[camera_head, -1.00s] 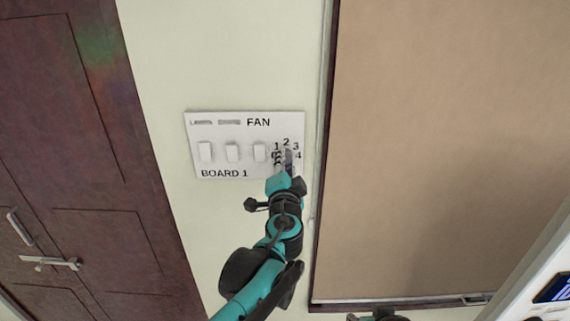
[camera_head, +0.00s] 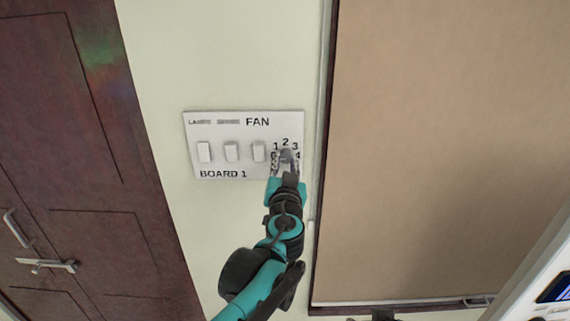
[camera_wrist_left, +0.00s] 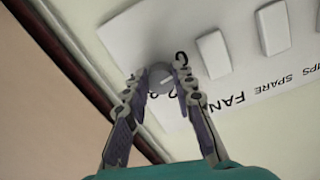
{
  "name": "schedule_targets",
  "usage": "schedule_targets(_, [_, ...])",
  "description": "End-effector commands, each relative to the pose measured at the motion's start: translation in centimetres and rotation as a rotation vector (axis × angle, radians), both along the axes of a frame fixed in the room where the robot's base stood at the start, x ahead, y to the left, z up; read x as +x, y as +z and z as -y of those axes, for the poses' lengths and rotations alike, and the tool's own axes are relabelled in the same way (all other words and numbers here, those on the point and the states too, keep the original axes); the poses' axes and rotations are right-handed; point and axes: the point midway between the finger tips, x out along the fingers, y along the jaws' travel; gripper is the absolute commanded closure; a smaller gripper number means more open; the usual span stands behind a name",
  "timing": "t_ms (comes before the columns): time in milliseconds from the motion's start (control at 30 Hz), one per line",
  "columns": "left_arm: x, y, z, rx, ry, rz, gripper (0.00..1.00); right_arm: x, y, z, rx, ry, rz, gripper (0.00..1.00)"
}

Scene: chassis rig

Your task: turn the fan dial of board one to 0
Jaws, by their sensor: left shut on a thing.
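Board one (camera_head: 222,174) is a white panel on the wall, marked BOARD 1, with a fan dial at its right end under the word FAN. In the head view my left gripper (camera_head: 286,160) covers most of the dial and some of its numbers. In the left wrist view the round grey fan dial (camera_wrist_left: 159,78) sits between the two fingertips of my left gripper (camera_wrist_left: 160,75), which is shut on it. A light pointer mark shows on the dial; which number it points to is unclear. Only a dark sliver, possibly my right gripper, shows at the bottom edge of the head view.
Several white rocker switches (camera_head: 232,152) stand left of the dial on the same panel. A dark wooden door (camera_head: 85,160) is at the left. A large tan board (camera_head: 440,150) with a dark frame is close on the right. A white panel with a screen (camera_head: 556,288) is at lower right.

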Motion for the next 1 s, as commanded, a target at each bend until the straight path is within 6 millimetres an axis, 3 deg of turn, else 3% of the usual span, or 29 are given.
schedule_targets(633, [-0.08, -0.18, 0.05, -0.054, -0.001, -0.001, 1.0, 0.0, -0.1, 0.0, 0.0, 0.0, 0.0, 0.6])
schedule_targets(667, [-0.08, -0.18, 0.05, -0.054, -0.001, -0.001, 0.7, 0.0, -0.1, 0.0, 0.0, 0.0, 0.0, 0.6])
schedule_targets(733, [-0.07, -0.16, 0.04, -0.053, -0.001, -0.001, 0.54, 0.0, -0.1, 0.0, 0.0, 0.0, 0.0, 0.6])
schedule_targets(1000, [-0.05, -0.06, 0.05, -0.051, -0.001, 0.0, 0.54, 0.0, -0.07, 0.0, 0.0, 0.0, 0.0, 0.6])
